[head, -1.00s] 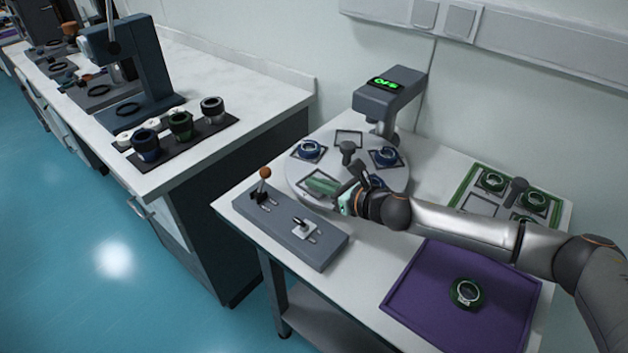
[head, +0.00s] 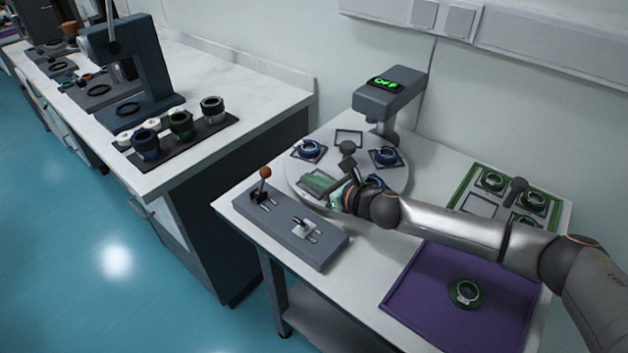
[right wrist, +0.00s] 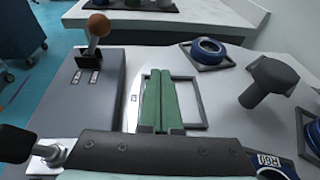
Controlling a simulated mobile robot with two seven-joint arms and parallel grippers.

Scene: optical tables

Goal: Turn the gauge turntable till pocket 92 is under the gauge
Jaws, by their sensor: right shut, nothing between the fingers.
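The round grey gauge turntable (head: 296,187) has square-framed pockets and a dark central knob (head: 347,149), which also shows in the right wrist view (right wrist: 266,84). Blue rings sit in pockets at the left (head: 308,150), right (head: 385,156) and front right; the back pocket (head: 349,138) is empty. The gauge (head: 388,92) overhangs the back right; its green display is too small to read surely. My right gripper (head: 318,182) is shut and empty, its green fingers (right wrist: 160,82) over an empty front-left pocket (right wrist: 202,101). I cannot make out number 92. My left gripper is not in view.
A grey control box (head: 290,230) with an orange-ball lever (head: 264,178) and a silver switch stands front left. A purple mat (head: 420,290) with a green ring (head: 466,292) lies front right. A green-edged tray (head: 470,180) with green rings is at the right.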

